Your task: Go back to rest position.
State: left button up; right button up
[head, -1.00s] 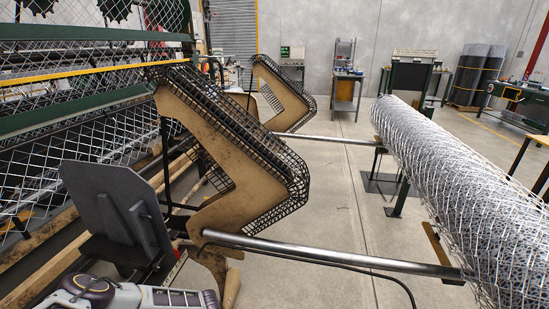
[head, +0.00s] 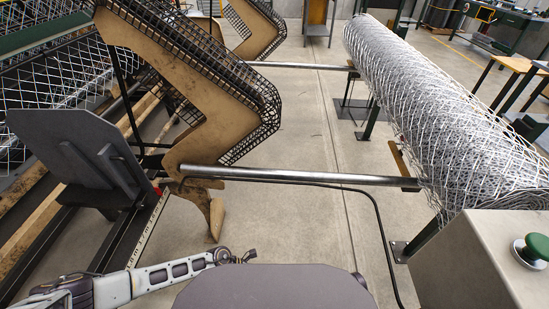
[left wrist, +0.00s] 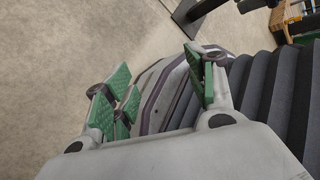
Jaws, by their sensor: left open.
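My left gripper (head: 240,257) shows small at the end of my arm, low in the head view, above the floor and just left of my own dark rounded body. In the left wrist view my left gripper (left wrist: 158,66) is open, with green finger pads spread apart. Nothing is between the fingers; behind them are my own striped part and a ribbed black column. My right gripper is in neither view.
A tan angled frame with black mesh (head: 190,80) stands at centre left. A metal bar (head: 290,176) runs to a chainlink roll (head: 430,110). A grey box (head: 480,262) with a green button (head: 533,248) stands at lower right. Bare floor (head: 290,225) lies between.

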pick_arm(q)
jog(key=w+d+r+n+t+h, duration=0.1)
jog(key=w+r+n+t+h, duration=0.1)
jog(key=w+r+n+t, duration=0.75)
jog(key=w+a+f+n+t+y, duration=0.1)
jog(key=w+a+n+t+y, duration=0.35)
jog(key=a+n, duration=0.85)
jog(key=s+a+f+n+g+y, duration=0.2)
jog(key=s+a+n+g+y, duration=0.15)
jog(key=a, duration=0.45)
jog(key=s+a+f+n+g+y, duration=0.1)
jog(key=s+a+n+g+y, duration=0.15)
jog(key=a+n+y, duration=0.4)
jog(key=s+a+f+n+g, duration=0.1)
jog(key=s+a+n+g, duration=0.4)
jog(key=s+a, duration=0.7)
jog(key=s+d+f+n+h, duration=0.1)
jog(key=d+h, duration=0.1)
jog(key=d, duration=0.9)
jog(key=s+d+f+n+h+p, duration=0.1)
jog(key=d+n+h, duration=0.1)
jog(key=d, duration=1)
jog(key=shift+s+f, duration=0.15)
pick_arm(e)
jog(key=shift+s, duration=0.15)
